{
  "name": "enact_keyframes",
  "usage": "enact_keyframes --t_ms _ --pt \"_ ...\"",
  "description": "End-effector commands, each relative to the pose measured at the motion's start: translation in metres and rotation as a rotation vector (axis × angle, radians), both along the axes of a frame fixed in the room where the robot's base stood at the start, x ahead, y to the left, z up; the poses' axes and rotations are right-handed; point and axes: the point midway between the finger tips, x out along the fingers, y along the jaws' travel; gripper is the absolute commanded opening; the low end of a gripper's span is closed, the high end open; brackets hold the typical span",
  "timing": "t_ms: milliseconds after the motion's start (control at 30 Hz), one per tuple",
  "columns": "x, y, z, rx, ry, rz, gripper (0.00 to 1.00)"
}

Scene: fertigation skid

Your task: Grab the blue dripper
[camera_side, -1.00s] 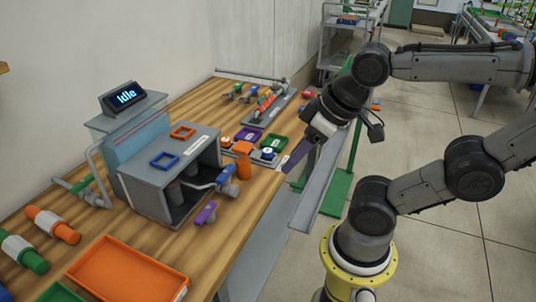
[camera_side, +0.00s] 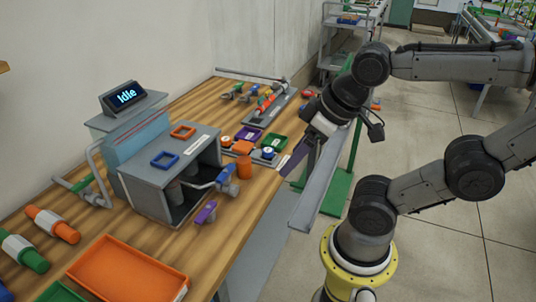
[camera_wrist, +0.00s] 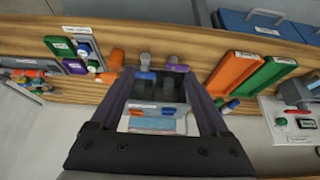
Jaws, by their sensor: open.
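A small round blue piece with a white centre, likely the blue dripper (camera_side: 268,153), sits on a dark holder at the table's right edge, by the green tray. It seems to show in the wrist view (camera_wrist: 84,49) at the upper left, outside the jaws. My gripper (camera_side: 285,170) hangs at the table's edge, close to it in the side view but apart from it. In the wrist view my gripper (camera_wrist: 158,74) has its purple fingers spread with nothing held. The dripper's lower part is too small to make out.
A grey box stand (camera_side: 190,146) holds blue and orange frames. A blue-handled valve (camera_side: 226,175) and an orange cup (camera_side: 245,168) stand beside it. The purple tray (camera_side: 248,134) and green tray (camera_side: 274,142) lie near the dripper. An orange tray (camera_side: 125,268) is in front.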

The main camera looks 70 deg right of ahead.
Motion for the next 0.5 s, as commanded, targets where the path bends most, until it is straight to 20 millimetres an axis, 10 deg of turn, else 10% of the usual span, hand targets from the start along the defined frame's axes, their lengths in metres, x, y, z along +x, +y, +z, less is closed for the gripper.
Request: enact_keyframes --t_ms 267,500 --pt "-0.001 0.000 0.002 0.031 0.007 -0.058 0.79" --pt "0.044 -0.013 0.045 0.130 0.044 -0.317 0.79"
